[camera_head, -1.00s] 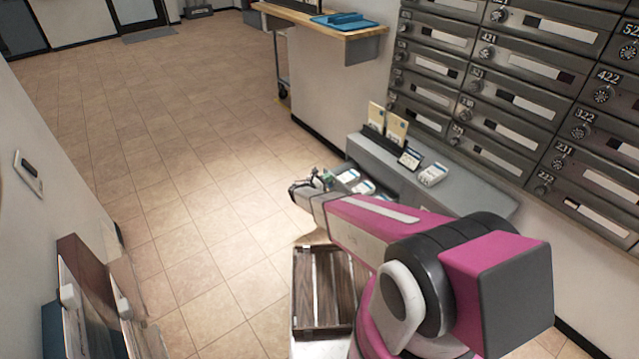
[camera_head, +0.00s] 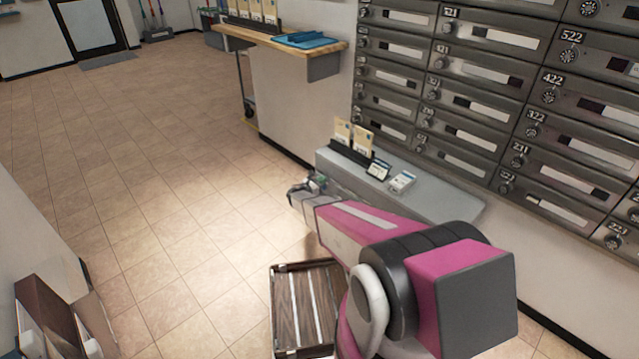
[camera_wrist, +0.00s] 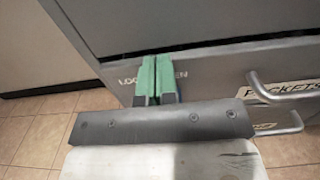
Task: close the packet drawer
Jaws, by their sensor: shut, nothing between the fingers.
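The grey cabinet (camera_head: 425,198) stands under the mailboxes. The packet drawer (camera_wrist: 215,82) shows in the wrist view as a grey front with a "PACKETS" label (camera_wrist: 285,91) and a metal handle (camera_wrist: 272,92) at the right. A thin dark gap runs along its top edge; its inside does not show. I cannot tell whether it is fully flush. My gripper (camera_wrist: 155,62) is shut and empty, its green fingertips at the drawer front near the top edge, left of the handle. Contact is unclear. In the head view my gripper (camera_head: 305,187) is at the cabinet's left front, and my arm hides the drawer.
A dark wooden crate (camera_head: 276,305) is beside my arm. Card holders (camera_head: 352,153) and a small white device (camera_head: 402,181) stand on the cabinet. A wooden counter (camera_head: 255,35) with a blue tray (camera_head: 305,40) is behind. The tiled floor (camera_head: 130,170) at left is clear.

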